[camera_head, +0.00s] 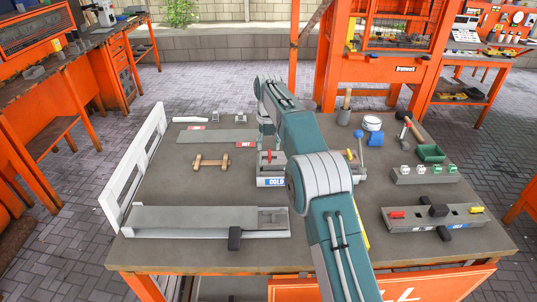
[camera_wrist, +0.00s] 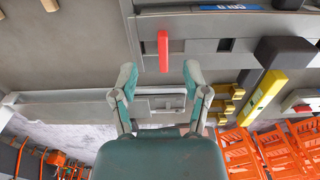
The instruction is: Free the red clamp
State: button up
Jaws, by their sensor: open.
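A red upright bar, which looks like the clamp's handle (camera_head: 268,156), stands on the grey block with the blue COLD label (camera_head: 274,182) at the middle of the bench. In the wrist view a red bar (camera_wrist: 163,50) stands just past my fingertips, roughly in line with the gap between them. My gripper (camera_wrist: 160,82) is open, its two fingers spread apart with nothing between them. I cannot tell whether a fingertip touches the bar. In the head view my arm covers part of the block, and my fingers are hard to make out.
A long grey channel (camera_head: 190,219) lies at the front left with a black block (camera_head: 234,239) at its edge. A wooden piece (camera_head: 211,162) and a grey plate lie behind it. At right are a slotted grey block (camera_head: 432,220), a hammer (camera_head: 409,125) and a green bin (camera_head: 430,153).

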jog(key=shift+r, duration=2.05)
